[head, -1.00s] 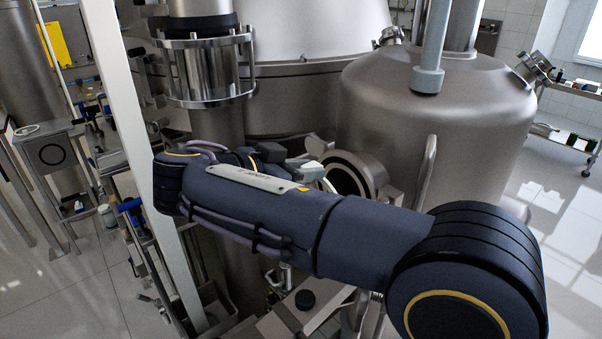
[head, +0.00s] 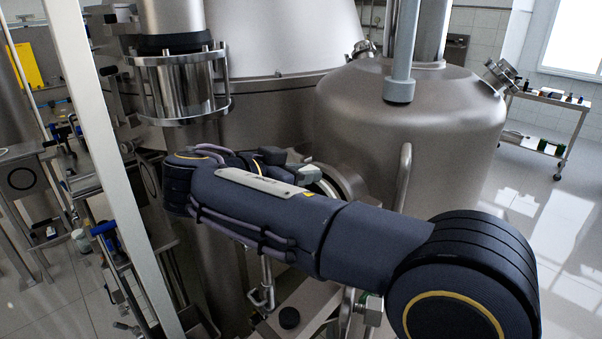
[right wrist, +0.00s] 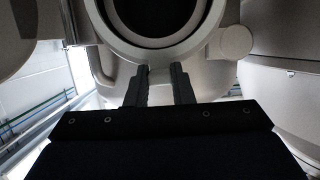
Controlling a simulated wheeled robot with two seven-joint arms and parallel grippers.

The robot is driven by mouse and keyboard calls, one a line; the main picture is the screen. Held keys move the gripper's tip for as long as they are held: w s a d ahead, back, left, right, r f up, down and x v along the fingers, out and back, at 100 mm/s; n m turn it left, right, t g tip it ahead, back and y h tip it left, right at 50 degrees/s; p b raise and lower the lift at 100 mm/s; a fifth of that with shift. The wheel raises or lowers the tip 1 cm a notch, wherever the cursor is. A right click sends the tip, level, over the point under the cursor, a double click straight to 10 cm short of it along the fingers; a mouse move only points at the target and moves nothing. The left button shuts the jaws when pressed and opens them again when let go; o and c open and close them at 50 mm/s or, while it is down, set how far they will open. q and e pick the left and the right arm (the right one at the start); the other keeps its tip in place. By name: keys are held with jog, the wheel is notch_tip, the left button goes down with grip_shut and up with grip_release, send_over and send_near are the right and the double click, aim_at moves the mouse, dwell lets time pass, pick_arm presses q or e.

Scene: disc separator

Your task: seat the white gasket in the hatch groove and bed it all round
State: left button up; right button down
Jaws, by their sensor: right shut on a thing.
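My right gripper (head: 312,174) is at the hatch on the side of the steel vessel, partly hidden by my right arm. It is shut on the white gasket (head: 328,189), which shows as a thin pale arc in front of the round hatch neck (head: 350,182). In the right wrist view the two dark fingers (right wrist: 161,72) meet the lower edge of a pale ring (right wrist: 120,40) around a dark round opening. The groove itself is not clear, and I cannot tell whether the gasket touches it. My left gripper is not in view.
The large steel vessel (head: 420,120) with a vertical handle (head: 403,175) stands right behind the hatch. A white post (head: 105,150) and a steel frame are at left. A small black knob (head: 289,317) lies below my arm. A trolley (head: 550,125) stands far right on open floor.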

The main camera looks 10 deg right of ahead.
jog(key=shift+w+d+b, duration=0.35)
jog(key=shift+w+d, duration=0.2)
jog(key=shift+d, duration=0.3)
dwell(0.6)
jog(key=c, duration=1.2)
grip_release()
